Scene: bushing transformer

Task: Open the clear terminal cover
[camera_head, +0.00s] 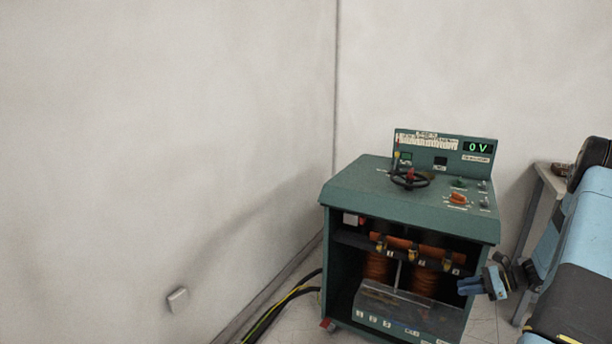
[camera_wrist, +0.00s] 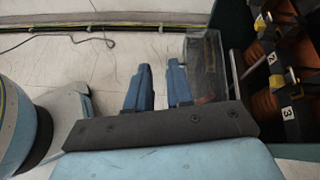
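The clear terminal cover (camera_head: 400,306) is a see-through box across the lower front of the green transformer cabinet (camera_head: 400,212). It looks shut, though its edges are hard to make out. In the wrist view the cover (camera_wrist: 206,62) shows just beyond and to the right of the fingers. My gripper (camera_head: 470,287) is at the right front side of the cabinet, near the cover's right end. In the wrist view its two blue fingers (camera_wrist: 161,80) are apart with bare floor between them. Whether a finger touches the cover cannot be told.
Copper-coloured coils (camera_head: 378,266) with numbered terminals stand inside the cabinet above the cover. A handwheel (camera_head: 409,178) and a display (camera_head: 478,148) reading 0 V are on top. Cables (camera_head: 285,302) lie on the floor at left. A small table (camera_head: 548,180) stands at right.

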